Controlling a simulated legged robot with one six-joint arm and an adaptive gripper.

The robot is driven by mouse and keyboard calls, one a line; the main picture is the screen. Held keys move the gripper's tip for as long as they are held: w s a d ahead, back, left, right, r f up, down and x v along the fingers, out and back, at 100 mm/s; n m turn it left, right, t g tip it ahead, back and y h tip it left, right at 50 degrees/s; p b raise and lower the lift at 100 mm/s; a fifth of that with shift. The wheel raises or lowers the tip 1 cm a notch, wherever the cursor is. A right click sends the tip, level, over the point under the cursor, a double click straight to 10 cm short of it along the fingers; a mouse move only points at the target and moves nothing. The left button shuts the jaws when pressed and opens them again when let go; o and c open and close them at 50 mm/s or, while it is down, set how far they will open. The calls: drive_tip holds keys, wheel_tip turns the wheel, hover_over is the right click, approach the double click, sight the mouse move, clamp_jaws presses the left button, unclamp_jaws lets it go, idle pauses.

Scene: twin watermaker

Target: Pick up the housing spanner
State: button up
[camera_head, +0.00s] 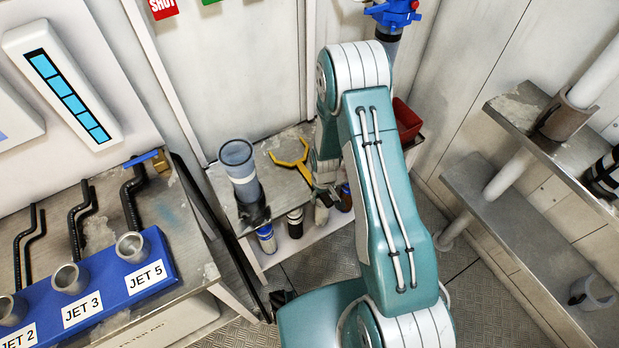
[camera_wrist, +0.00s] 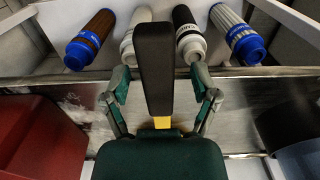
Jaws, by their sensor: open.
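The housing spanner (camera_head: 291,155) lies on the small metal-topped table in the head view, its yellow forked head toward the back left. In the wrist view its black handle (camera_wrist: 155,70) runs up the middle of the picture, with a bit of yellow (camera_wrist: 162,123) just above my green gripper body. My gripper (camera_wrist: 166,92) is open, with one finger on each side of the handle and visible gaps between. I cannot tell how high the fingers are over the handle. In the head view my arm hides part of the table, and my gripper (camera_head: 325,196) shows at its front edge.
A clear blue-grey housing (camera_head: 239,168) stands left on the table (camera_head: 222,187). A red bin (camera_head: 406,122) is at its right, near in the wrist view (camera_wrist: 35,130). Several filter cartridges (camera_wrist: 237,35) sit on the shelf below. A jet rack (camera_head: 95,285) stands left, metal shelves (camera_head: 525,215) right.

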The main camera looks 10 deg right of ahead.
clamp_jaws()
drive_tip(key=shift+r, duration=0.55)
wheel_tip(320, 180, up, 3)
drive_tip(key=shift+s+f, duration=0.1)
drive_tip(key=shift+f, duration=0.1)
drive_tip(key=s+a+r, duration=0.2)
drive_tip(key=s+r, duration=0.7)
drive_tip(key=s, duration=0.4)
drive_tip(key=shift+s+a+r, duration=0.15)
drive_tip(key=shift+s+a, duration=0.1)
drive_tip(key=shift+a, duration=0.05)
